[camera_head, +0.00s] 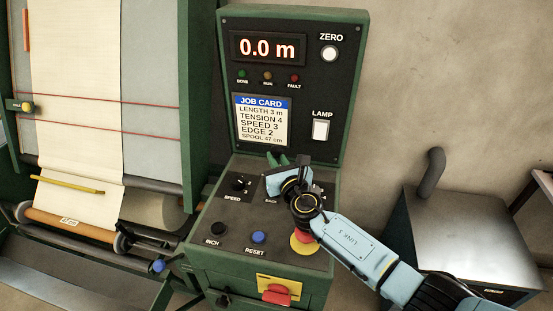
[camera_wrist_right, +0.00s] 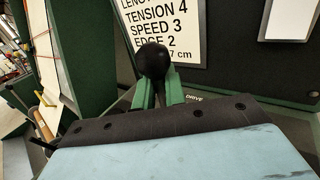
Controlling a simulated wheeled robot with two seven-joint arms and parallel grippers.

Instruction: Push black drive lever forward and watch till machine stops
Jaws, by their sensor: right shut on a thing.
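The black drive lever shows its round knob (camera_wrist_right: 153,60) in the right wrist view, just above the word DRIVE on the panel. My right gripper (camera_wrist_right: 158,88) has its two green fingers closed on the lever just below the knob. In the head view my right gripper (camera_head: 277,160) is over the back of the sloped control panel, and its wrist hides most of the lever. The machine's display (camera_head: 268,48) reads 0.0 m. Cream cloth (camera_head: 77,90) runs down the machine at the left to a roller (camera_head: 70,221). My left gripper is not in view.
Below the display are small DONE, RUN and FAULT lamps (camera_head: 267,76) and a job card (camera_head: 262,120). A speed knob (camera_head: 239,184), inch button (camera_head: 217,229), blue reset button (camera_head: 258,237) and red stop button (camera_head: 303,240) surround my right wrist. A grey metal box (camera_head: 470,235) stands at right.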

